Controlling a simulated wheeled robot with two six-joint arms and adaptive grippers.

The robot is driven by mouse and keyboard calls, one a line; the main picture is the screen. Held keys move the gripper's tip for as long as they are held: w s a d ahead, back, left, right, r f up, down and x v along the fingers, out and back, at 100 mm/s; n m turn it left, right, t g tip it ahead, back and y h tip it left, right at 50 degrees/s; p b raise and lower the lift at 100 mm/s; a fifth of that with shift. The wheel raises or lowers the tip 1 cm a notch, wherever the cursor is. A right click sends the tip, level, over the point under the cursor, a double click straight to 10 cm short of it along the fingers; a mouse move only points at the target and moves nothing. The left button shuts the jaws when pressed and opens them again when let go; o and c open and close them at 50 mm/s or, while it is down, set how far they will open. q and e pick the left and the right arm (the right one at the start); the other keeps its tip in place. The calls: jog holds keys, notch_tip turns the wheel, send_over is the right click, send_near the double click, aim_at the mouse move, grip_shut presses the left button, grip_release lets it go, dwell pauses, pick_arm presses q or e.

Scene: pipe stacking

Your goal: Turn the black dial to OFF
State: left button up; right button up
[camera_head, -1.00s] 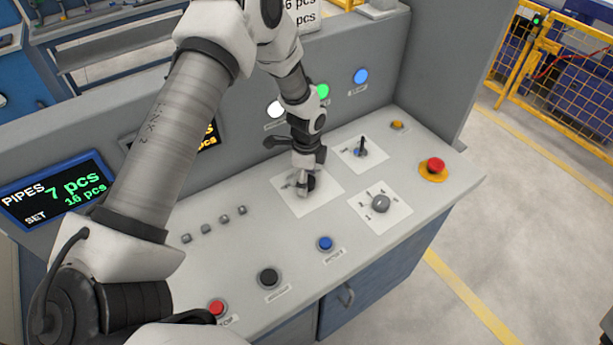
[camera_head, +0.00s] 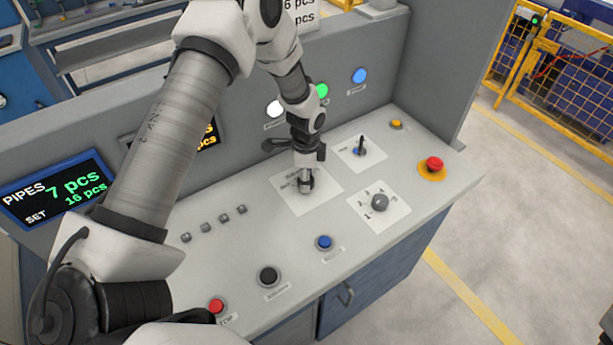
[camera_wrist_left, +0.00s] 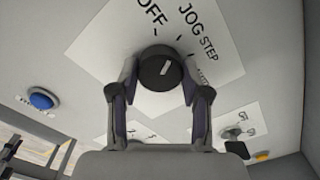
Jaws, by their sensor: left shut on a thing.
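The black dial (camera_wrist_left: 160,68) is round with a white pointer line. It sits on a white label plate (camera_wrist_left: 222,50) marked OFF, JOG and STEP; a further label is partly hidden by a finger. The pointer leans toward the JOG side of OFF, but I cannot tell exactly which mark it meets. My left gripper (camera_wrist_left: 160,88) is shut on the dial, one finger on each side. In the head view, my left gripper (camera_head: 305,186) points down onto the plate and mostly hides the dial. My right gripper is not in view.
A small lever (camera_head: 361,147), a grey selector (camera_head: 380,202), a red emergency button (camera_head: 434,164) and a blue button (camera_head: 324,242) stand around the plate. A row of small knobs (camera_head: 224,218) lies to the left. The panel's upright back wall (camera_head: 385,90) rises behind.

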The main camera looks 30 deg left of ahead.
pick_arm(q)
jog(key=n, duration=0.6)
jog(key=shift+s+f+p, duration=0.2)
jog(key=shift+f+p, duration=0.05)
jog(key=shift+p, duration=0.05)
dwell(0.3)
jog(key=o, duration=1.1)
jog(key=shift+o, duration=0.2)
jog(key=shift+a, duration=0.1)
jog(key=shift+w+r, duration=0.1)
jog(key=shift+r, duration=0.15)
notch_tip(320, 180, up, 12)
jog(key=shift+f, duration=0.2)
